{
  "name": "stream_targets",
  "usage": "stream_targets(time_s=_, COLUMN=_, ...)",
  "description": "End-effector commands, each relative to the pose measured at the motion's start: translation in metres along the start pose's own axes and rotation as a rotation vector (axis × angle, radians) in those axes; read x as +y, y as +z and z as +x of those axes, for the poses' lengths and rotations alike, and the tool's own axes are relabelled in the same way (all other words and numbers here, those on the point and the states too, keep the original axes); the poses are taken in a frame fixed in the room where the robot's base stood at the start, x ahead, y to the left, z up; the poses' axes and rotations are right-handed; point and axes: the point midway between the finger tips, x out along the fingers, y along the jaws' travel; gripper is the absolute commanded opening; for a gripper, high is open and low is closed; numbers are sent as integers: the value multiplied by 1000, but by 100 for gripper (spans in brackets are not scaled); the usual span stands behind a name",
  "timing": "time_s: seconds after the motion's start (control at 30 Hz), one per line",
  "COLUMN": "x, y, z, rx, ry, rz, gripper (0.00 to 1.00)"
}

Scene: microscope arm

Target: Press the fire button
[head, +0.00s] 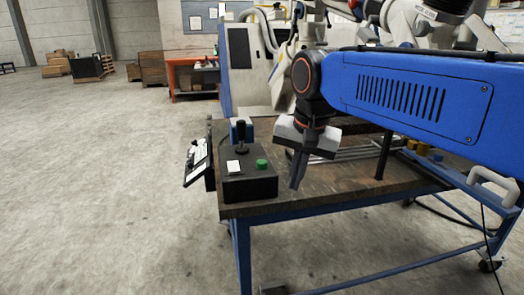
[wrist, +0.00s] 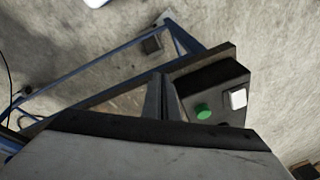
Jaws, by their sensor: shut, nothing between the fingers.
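A dark control box (head: 250,188) sits at the near left corner of the workbench. It carries a round green button (head: 261,164), a white square piece (head: 233,167) and a black joystick (head: 240,137). None of the visible labels can be read, so I cannot tell which control is named fire. My gripper (head: 295,186) points down to the right of the box, apart from the green button, with its fingers together and empty. In the wrist view, the closed fingertips (wrist: 164,80) show left of the green button (wrist: 203,111) and the white square (wrist: 238,98); the joystick is not seen there.
The wooden workbench top (head: 330,196) has a blue frame on casters. A tilted control panel (head: 196,162) hangs at its left edge. A dark upright post (head: 384,157) stands right of my gripper. Metal rods lie behind the gripper. Open concrete floor lies to the left.

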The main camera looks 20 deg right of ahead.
Motion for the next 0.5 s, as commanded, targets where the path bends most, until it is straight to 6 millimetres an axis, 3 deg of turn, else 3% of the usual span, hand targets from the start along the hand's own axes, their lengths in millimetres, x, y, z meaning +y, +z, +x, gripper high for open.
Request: stream_targets(time_s=0.5, x=-89, y=-74, z=-83, rx=-80, ry=133, rz=628, gripper=0)
